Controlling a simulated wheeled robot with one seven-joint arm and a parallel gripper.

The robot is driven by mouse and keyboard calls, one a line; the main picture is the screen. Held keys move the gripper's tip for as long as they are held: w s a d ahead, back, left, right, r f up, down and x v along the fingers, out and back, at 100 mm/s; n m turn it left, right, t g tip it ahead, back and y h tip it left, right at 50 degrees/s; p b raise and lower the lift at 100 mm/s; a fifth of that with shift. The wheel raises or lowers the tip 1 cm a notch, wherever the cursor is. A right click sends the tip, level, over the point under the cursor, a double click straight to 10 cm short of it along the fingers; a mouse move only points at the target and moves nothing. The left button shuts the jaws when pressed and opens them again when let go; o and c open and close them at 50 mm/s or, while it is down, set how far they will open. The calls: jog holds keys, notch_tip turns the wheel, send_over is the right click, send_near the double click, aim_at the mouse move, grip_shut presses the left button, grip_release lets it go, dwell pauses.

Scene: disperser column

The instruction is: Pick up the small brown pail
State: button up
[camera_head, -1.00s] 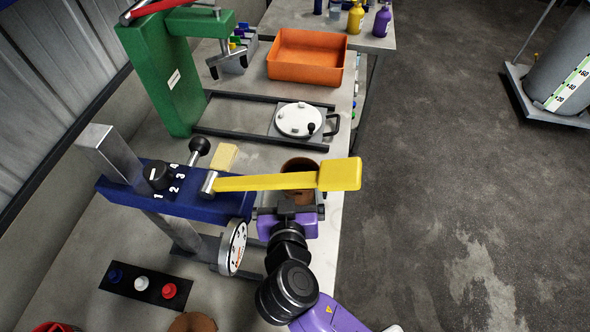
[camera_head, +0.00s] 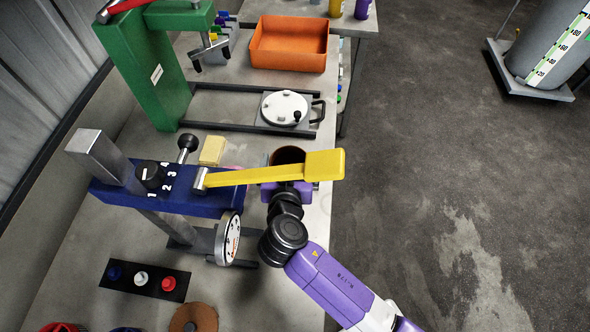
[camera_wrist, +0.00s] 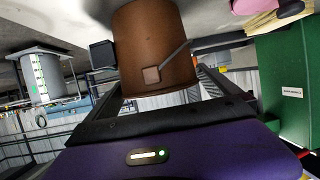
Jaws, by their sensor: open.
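The small brown pail (camera_head: 288,155) stands on the bench near its right edge, partly hidden by the yellow lever (camera_head: 260,174) in the head view. In the wrist view the pail (camera_wrist: 155,45) fills the upper middle, with a small square tab and a thin handle on its side. My gripper (camera_head: 286,188) is just in front of the pail, its fingers largely hidden under the lever. In the wrist view my gripper (camera_wrist: 157,82) is open, with a finger on either side of the pail. I cannot tell whether either finger touches it.
The blue lever stand (camera_head: 190,192) with a round gauge (camera_head: 228,240) is close on the left. A yellow block (camera_head: 212,150) lies near the pail. The green press (camera_head: 150,75), white lidded plate (camera_head: 284,107) and orange tray (camera_head: 288,45) are farther back. Open floor lies right.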

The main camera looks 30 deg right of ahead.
jog(key=shift+w+f, duration=0.1)
jog(key=c, duration=1.8)
jog(key=shift+c, duration=0.2)
